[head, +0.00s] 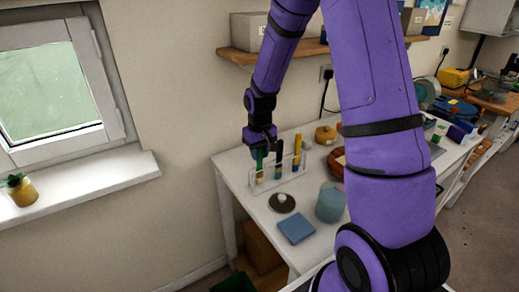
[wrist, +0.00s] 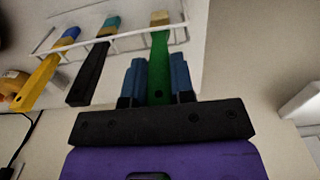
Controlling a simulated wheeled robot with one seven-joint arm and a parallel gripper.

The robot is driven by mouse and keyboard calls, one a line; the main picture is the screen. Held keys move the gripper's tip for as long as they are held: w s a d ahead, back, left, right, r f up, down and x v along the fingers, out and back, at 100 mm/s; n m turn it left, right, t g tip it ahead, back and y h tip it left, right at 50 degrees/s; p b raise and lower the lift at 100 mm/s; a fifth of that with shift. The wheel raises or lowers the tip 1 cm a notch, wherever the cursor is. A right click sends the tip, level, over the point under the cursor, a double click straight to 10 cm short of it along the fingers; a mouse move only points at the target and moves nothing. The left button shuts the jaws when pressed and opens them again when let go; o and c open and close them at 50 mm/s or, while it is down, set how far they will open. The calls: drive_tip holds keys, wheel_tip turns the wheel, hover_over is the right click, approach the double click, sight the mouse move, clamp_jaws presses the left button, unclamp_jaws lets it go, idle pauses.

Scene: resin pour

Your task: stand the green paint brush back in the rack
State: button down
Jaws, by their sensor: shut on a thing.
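My gripper (head: 262,146) is shut on the handle of the green paint brush (head: 259,160), at the left end of the clear rack (head: 292,174). In the wrist view the green brush (wrist: 158,65) sits between the blue fingertips (wrist: 158,80), its yellowish end pointing away from the gripper. The brush is near upright and overlaps the left end of the rack. The rack's pale rail (wrist: 135,38) crosses near the brush's far end. I cannot tell whether the brush's lower end touches the rack's base.
A black-handled brush (head: 279,160) and a yellow-handled brush (head: 297,152) stand in the rack. A dark round disc (head: 282,202), a blue block (head: 296,229) and a teal cylinder (head: 330,203) are on the white table nearer me. A window sill (head: 85,185) is at left.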

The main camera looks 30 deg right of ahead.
drive_tip(key=shift+c, duration=2.1)
unclamp_jaws()
drive_tip(key=shift+r, duration=4)
